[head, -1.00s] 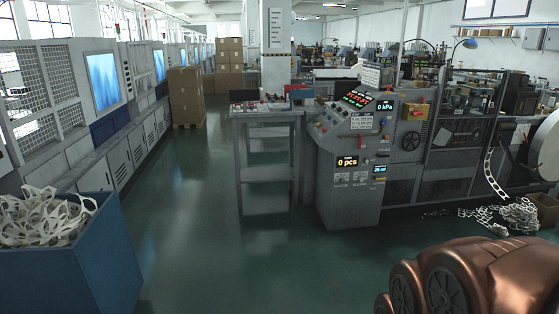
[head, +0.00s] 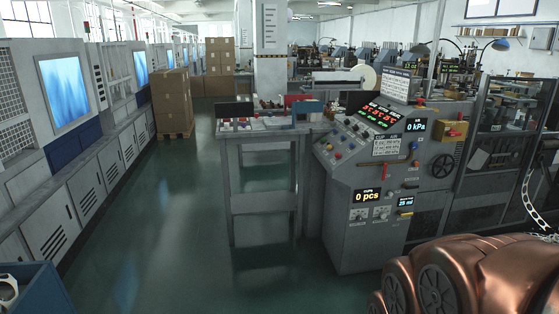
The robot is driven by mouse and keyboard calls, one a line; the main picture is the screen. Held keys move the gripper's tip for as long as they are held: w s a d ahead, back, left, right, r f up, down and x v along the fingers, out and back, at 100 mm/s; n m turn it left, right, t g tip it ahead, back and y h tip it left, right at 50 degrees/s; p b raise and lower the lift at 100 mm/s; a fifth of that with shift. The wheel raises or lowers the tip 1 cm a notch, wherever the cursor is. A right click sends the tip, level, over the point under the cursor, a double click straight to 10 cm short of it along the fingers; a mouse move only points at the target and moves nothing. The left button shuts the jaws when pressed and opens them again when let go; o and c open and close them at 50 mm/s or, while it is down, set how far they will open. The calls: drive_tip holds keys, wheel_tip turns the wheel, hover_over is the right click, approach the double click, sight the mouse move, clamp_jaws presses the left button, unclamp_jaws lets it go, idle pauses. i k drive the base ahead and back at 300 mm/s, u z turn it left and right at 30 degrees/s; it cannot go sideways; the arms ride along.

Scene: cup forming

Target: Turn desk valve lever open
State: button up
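The grey control desk (head: 355,225) stands right of centre in the head view, with a sloped panel of buttons and lit displays. A small red lever (head: 385,170) hangs roughly upright on its front, below a white label plate. It may be the valve lever; its setting is too small to tell. A display reading 0 kPa (head: 416,127) is lit at the panel's upper right. A yellow box with a red part (head: 452,130) sits right of that, above a black handwheel (head: 442,165). My gripper is not in view; only a copper-coloured part of my body shows at lower right.
A grey workbench (head: 265,135) with small parts stands just left of the desk. Stacked cardboard boxes (head: 170,102) are farther back. A blue bin (head: 35,290) is at the lower left corner. The green floor (head: 175,220) before the bench is clear.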

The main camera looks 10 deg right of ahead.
sight(383, 164)
drive_tip(key=i, duration=0.65)
drive_tip(key=z, duration=1.6)
drive_tip(key=i, duration=1.65)
drive_tip(key=u, duration=2.35)
